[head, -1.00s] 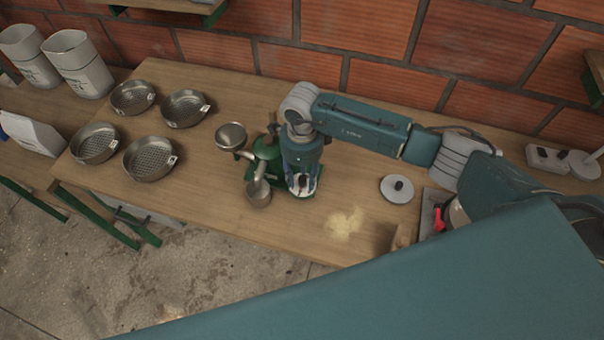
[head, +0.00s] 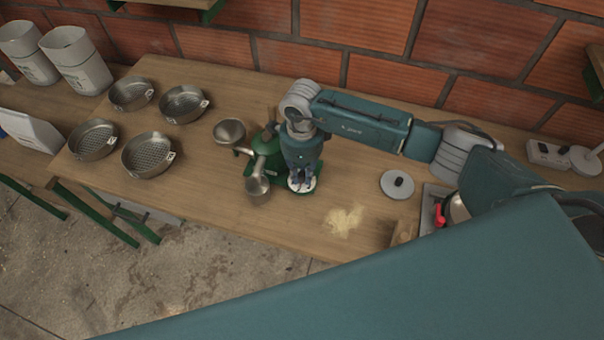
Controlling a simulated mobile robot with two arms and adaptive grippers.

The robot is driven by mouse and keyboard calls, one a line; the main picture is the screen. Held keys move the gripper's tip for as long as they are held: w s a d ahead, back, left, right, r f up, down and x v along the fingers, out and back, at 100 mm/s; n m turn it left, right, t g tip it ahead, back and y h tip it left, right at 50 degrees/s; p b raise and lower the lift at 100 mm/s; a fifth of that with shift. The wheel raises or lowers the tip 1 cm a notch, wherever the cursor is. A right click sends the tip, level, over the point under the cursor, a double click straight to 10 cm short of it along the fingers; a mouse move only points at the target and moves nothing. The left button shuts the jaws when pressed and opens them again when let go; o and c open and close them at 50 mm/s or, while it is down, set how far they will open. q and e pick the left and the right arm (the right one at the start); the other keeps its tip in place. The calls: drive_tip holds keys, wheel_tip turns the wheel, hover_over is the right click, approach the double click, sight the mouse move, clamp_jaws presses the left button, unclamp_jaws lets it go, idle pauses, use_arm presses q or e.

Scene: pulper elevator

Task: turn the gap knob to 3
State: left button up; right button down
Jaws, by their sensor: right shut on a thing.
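The green pulper (head: 268,144) stands on the wooden table with a metal hopper (head: 229,131) at its left and a metal cup (head: 257,186) at its front. My right gripper (head: 301,180) points down at the pulper's right side, over a round pale dial (head: 311,187). It is shut on the gap knob at the dial's middle. The knob is mostly hidden by the fingers, and the dial's marks are too small to read. My left gripper is not in view.
Several metal sieves (head: 148,154) stand at the left of the table (head: 215,215). A pile of pale grounds (head: 343,220) lies right of the pulper. A grey disc with a black knob (head: 397,185) lies farther right. A brick wall (head: 380,80) closes the back.

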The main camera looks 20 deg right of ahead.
sight(301, 174)
drive_tip(key=n+b, duration=0.4)
drive_tip(key=b, duration=0.2)
drive_tip(key=n+b, duration=0.5)
drive_tip(key=b, duration=0.2)
drive_tip(key=shift+w+a+f+n+b, duration=0.1)
drive_tip(key=shift+f+n+b, duration=0.05)
drive_tip(key=shift+n+b, duration=0.15)
drive_tip(key=shift+r+n+b, duration=0.2)
drive_tip(key=shift+n+b, duration=0.7)
drive_tip(key=shift+b, duration=0.05)
drive_tip(key=c, duration=1.6)
unclamp_jaws()
drive_tip(key=shift+r, duration=0.1)
wheel_tip(301, 174, up, 12)
drive_tip(key=shift+f, duration=0.1)
